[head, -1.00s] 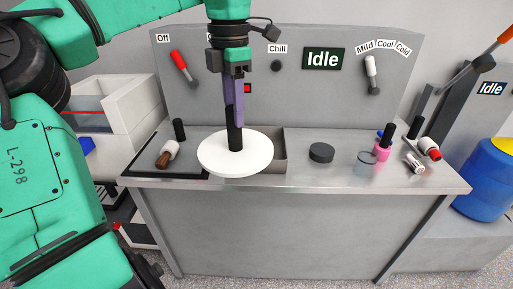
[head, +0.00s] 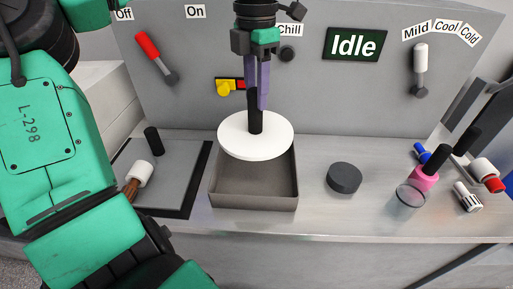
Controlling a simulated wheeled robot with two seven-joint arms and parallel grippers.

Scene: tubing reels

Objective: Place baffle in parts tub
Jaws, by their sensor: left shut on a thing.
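The baffle is a round white disc (head: 240,143) with an upright black handle (head: 255,122). My left gripper (head: 257,97) is shut on the top of that handle and holds the disc roughly level. The parts tub looks to be the open grey square box (head: 253,202) on the steel bench. The disc covers the back part of the tub in this view, and the front part of its inside shows empty. I cannot tell how high the disc is above the rim. My right gripper is not in view.
Left of the tub lies a black-edged tray (head: 190,185) with a white-headed tool (head: 140,174) and a black peg (head: 153,140). A dark round puck (head: 344,178) sits to the right. A glass (head: 408,197) and a pink pot (head: 423,178) stand further right. A panel reading Idle (head: 355,45) rises behind.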

